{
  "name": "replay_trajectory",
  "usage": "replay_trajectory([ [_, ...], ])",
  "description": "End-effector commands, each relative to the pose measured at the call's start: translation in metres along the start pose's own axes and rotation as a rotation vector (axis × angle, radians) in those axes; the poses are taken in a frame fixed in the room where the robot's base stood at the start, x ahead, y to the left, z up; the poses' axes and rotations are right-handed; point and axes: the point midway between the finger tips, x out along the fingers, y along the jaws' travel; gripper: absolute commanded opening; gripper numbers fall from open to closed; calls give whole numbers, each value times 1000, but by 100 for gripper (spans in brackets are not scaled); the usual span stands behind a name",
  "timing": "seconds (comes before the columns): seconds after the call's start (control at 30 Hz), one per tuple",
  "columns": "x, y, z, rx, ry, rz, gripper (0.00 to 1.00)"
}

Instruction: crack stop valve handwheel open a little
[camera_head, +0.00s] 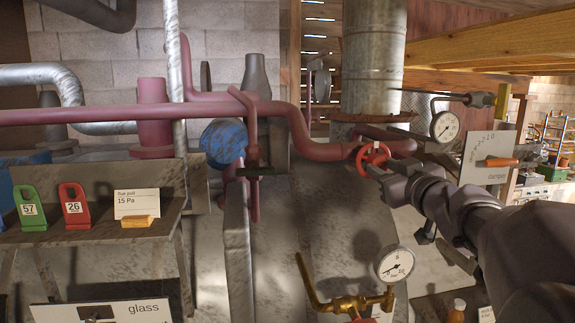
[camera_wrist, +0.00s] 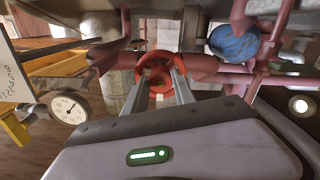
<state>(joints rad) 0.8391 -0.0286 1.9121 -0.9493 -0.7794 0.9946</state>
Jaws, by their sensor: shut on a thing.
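The stop valve handwheel (camera_head: 373,156) is a red spoked wheel on the dark red pipe (camera_head: 322,149), right of centre in the head view. It also shows in the wrist view (camera_wrist: 158,72), straight ahead of my fingers. My gripper (camera_head: 384,170) reaches in from the right and is shut on the handwheel. In the wrist view my gripper (camera_wrist: 159,82) has its two fingers on either side of the wheel's lower part. The fingertips overlap the rim, and the exact contact points are partly hidden.
A pressure gauge (camera_head: 445,126) and a "damper" sign (camera_head: 488,158) stand close to the right. A second gauge (camera_head: 395,264) on a brass pipe (camera_head: 345,302) is below. A table with numbered green (camera_head: 30,207) and red (camera_head: 74,205) tags is at left. A metal column (camera_head: 373,65) rises behind.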

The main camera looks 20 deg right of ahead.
Motion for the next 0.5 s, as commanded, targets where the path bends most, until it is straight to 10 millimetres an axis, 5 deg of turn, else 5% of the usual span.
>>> replay_trajectory([
  [0.5, 0, 1, 0, -181, 2, 1, 0],
])
